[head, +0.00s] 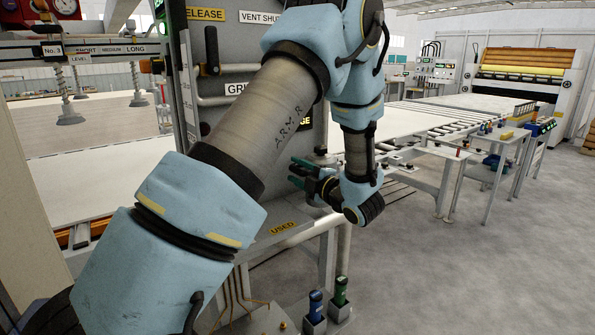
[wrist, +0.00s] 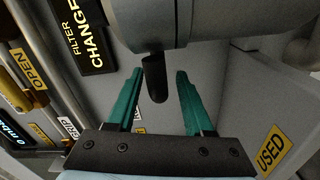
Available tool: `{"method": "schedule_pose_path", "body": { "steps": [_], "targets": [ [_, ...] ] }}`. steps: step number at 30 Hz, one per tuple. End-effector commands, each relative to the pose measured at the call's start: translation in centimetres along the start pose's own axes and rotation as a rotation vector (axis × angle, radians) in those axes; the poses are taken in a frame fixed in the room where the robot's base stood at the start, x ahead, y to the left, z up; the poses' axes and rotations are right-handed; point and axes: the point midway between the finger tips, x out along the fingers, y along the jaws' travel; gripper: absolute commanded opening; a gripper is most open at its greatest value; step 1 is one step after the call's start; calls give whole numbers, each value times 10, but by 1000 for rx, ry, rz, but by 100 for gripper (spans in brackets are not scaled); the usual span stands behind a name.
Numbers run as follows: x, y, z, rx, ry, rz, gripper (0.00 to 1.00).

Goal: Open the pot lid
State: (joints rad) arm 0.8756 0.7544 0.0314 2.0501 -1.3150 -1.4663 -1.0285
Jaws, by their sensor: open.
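My gripper (head: 293,170) is open at the grey cabinet front in the head view, its teal fingers pointing left. In the wrist view, my gripper (wrist: 160,73) has both fingers apart. A grey rounded pot body (wrist: 195,22) crosses the top of the wrist view. A short dark handle (wrist: 155,82) hangs below it and appears in the gap between the fingers. Neither finger visibly touches it; how deep it sits between them is unclear. I cannot make out a separate lid edge. My arm hides much of the cabinet in the head view.
A "FILTER CHANGE" sign (wrist: 85,35) and an "OPEN" label (wrist: 28,68) are at left in the wrist view. A "USED" label (head: 284,227) marks a grey ledge below the gripper. Blue and green bottles (head: 341,290) stand lower down. Floor at right is clear.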

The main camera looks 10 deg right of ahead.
Motion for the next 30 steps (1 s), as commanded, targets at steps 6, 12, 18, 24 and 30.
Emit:
{"method": "schedule_pose_path", "body": {
  "steps": [6, 12, 18, 24, 30],
  "targets": [
    [0, 0, 0, 0, 0, 0, 33],
    [0, 0, 0, 0, 0, 0, 10],
    [-1, -1, 0, 1, 0, -1, 0],
    [-1, -1, 0, 2, 0, -2, 0],
    [-1, -2, 0, 3, 0, -2, 0]
  ]
}}
